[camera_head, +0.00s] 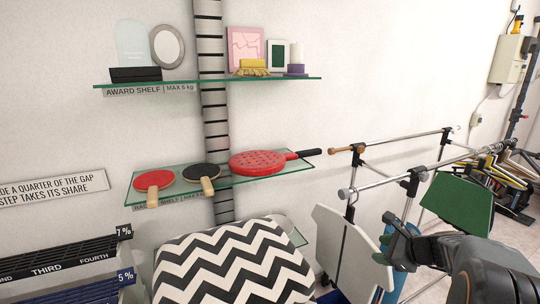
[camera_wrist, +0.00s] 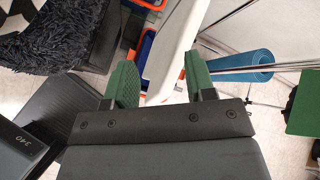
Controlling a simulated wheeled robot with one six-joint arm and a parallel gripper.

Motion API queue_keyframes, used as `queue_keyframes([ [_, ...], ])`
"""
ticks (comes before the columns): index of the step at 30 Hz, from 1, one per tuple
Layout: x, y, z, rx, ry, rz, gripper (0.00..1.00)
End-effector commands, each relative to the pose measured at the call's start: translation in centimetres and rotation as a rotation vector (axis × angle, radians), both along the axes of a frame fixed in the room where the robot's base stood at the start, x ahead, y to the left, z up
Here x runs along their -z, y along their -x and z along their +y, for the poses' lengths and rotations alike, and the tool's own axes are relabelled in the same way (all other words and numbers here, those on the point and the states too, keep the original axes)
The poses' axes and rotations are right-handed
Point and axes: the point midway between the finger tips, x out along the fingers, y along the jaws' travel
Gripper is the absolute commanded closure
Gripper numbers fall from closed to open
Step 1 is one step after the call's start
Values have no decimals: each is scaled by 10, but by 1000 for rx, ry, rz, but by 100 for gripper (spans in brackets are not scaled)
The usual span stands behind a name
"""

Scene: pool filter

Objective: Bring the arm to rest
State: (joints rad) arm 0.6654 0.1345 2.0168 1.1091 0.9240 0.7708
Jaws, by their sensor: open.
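My gripper (camera_head: 392,243) is at the lower right of the head view, in front of the clothes rail and the white board. In the wrist view my gripper (camera_wrist: 160,80) points downward. Its two green-padded fingers stand well apart with nothing held between them. Part of the white board (camera_wrist: 168,50) shows beyond the gap, apart from the fingers as far as I can tell. My dark arm comes in from the lower right of the head view.
A metal rail (camera_head: 400,178) and a green panel (camera_head: 458,203) stand close to my arm. A glass shelf (camera_head: 225,183) holds red and black paddles; an upper shelf (camera_head: 205,82) holds awards. A blue roll (camera_wrist: 240,57) lies right in the wrist view.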

Motion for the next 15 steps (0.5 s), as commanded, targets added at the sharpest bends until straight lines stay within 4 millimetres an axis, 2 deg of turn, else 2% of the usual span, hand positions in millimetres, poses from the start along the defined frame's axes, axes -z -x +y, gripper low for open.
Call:
queue_keyframes([
  [3, 20, 47, 45, -441, 376, 32, 50],
  [6, 29, 88, 80, -855, 668, 36, 50],
  [9, 32, 126, 106, -1247, 924, 15, 50],
  [12, 31, 154, 123, -1545, 1127, -14, 50],
  [15, 25, 170, 138, -1691, 1256, -46, 50],
])
